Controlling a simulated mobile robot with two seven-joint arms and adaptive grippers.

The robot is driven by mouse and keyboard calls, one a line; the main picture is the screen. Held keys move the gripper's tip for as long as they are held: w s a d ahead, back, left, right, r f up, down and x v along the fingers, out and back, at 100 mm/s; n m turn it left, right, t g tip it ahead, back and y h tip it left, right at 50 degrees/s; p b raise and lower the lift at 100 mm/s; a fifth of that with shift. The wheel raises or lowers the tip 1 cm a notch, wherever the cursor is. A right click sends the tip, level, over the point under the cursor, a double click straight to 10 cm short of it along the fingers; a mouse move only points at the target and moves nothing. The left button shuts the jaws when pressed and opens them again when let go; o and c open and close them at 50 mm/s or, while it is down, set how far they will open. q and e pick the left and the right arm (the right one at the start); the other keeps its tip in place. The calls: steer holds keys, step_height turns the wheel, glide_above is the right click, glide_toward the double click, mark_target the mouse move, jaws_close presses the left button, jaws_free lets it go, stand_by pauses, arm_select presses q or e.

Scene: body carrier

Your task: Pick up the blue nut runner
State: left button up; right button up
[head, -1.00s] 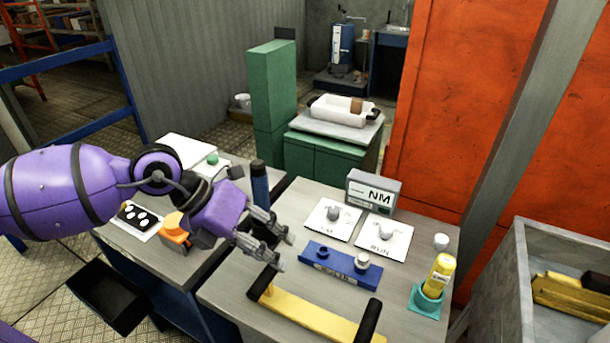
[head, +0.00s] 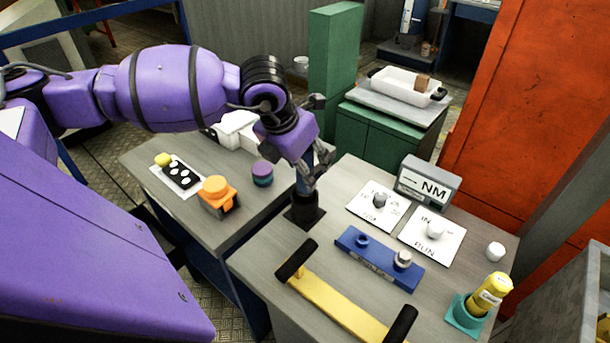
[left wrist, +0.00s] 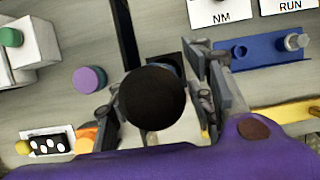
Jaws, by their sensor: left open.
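The blue nut runner (head: 304,186) stands upright in a black square holder (head: 304,213) on the bench. My left gripper (head: 318,165) is at its upper part and hides most of it in the head view. In the left wrist view, the runner's round black top (left wrist: 152,97) lies between the two spread fingers (left wrist: 160,98). The left gripper is open around the runner. Whether a finger touches it cannot be told. My right gripper is in neither view.
A blue socket rail (head: 380,262), a yellow bar with black grips (head: 340,306), white dial cards (head: 431,238) and an NM display (head: 428,183) occupy the bench. An orange-topped device (head: 217,195) and purple cylinder (head: 262,174) stand left.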

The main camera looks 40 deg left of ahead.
arm_select(q)
steer(key=shift+w+f, duration=0.15)
steer(key=shift+f, duration=0.15)
jaws_close()
steer(key=shift+r, duration=0.1)
step_height(320, 180, up, 10)
steer(key=shift+b, duration=0.4)
stand_by(0.4)
